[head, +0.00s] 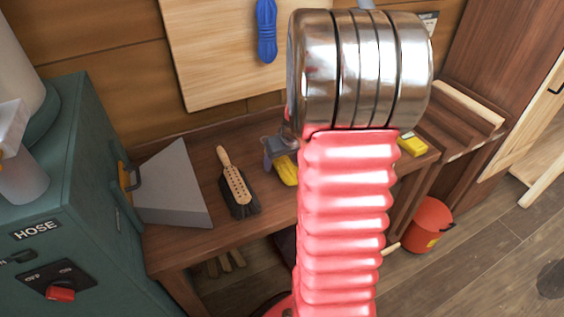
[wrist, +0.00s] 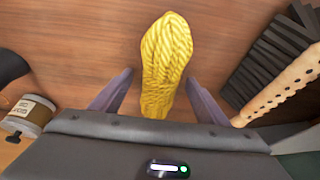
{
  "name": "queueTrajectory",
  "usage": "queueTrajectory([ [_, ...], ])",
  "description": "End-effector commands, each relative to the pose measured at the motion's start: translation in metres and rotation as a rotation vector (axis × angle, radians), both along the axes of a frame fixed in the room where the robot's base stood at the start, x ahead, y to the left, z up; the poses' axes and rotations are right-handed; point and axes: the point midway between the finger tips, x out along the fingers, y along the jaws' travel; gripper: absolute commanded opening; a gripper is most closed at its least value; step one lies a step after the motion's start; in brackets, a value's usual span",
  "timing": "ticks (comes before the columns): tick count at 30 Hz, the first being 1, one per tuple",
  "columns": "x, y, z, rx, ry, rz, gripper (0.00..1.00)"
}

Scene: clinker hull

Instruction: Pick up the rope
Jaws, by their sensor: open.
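A bundle of yellow rope (wrist: 166,55) lies on the brown wooden bench. In the wrist view it runs between the two fingers of my gripper (wrist: 159,76), with space on both sides; its near end is hidden by the gripper body. My gripper is open and holds nothing. In the head view the rope (head: 286,172) shows just left of my red arm, partly covered, with a grey part of my gripper (head: 277,149) over it. I cannot tell the height of the fingers above the bench.
A labelled can (wrist: 27,116) stands on the rope's other side. A blue coil (head: 266,30) hangs on a board (head: 212,60). An orange bucket (head: 428,222) stands on the floor.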

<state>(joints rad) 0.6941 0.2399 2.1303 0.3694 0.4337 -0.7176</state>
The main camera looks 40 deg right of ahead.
Motion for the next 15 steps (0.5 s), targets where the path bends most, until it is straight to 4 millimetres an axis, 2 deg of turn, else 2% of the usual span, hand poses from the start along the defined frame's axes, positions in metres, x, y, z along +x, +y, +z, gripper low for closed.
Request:
queueTrajectory([
  [6,0.0001,0.0002,0.0002,0.000,0.000,0.000,0.68],
  [15,0.0002,0.0004,0.0001,0.000,0.000,0.001,0.48],
])
